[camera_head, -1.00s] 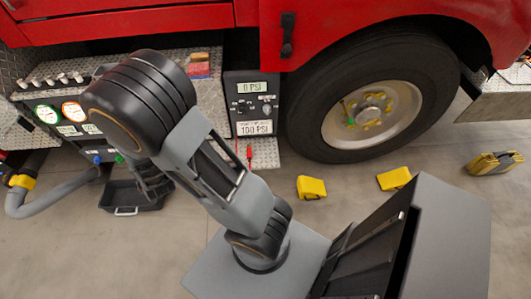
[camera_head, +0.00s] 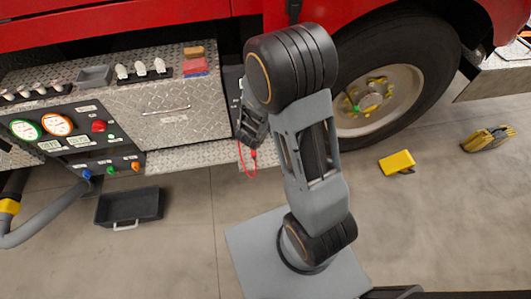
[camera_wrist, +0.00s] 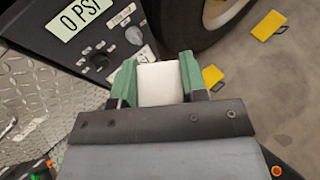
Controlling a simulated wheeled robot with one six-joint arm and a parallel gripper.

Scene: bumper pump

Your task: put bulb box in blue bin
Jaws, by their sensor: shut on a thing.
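My gripper (camera_wrist: 158,84) is shut on a white box, probably the bulb box (camera_wrist: 160,84), held between its green fingertips in the wrist view. In the head view my gripper (camera_head: 251,128) is in front of the pump panel's right end, above the step; the box cannot be made out there. A small stack with a blue part (camera_head: 194,73), a red part and a brown part sits on the diamond-plate shelf, to the left of my gripper. I cannot tell whether the blue part is the blue bin.
A grey tray (camera_head: 95,76) and bulb-like white pieces (camera_head: 140,69) are on the shelf. A black tray (camera_head: 130,207) lies on the floor. The tire (camera_head: 405,85) and yellow chocks (camera_head: 397,162) are to the right. A red cable (camera_head: 250,162) hangs near my gripper.

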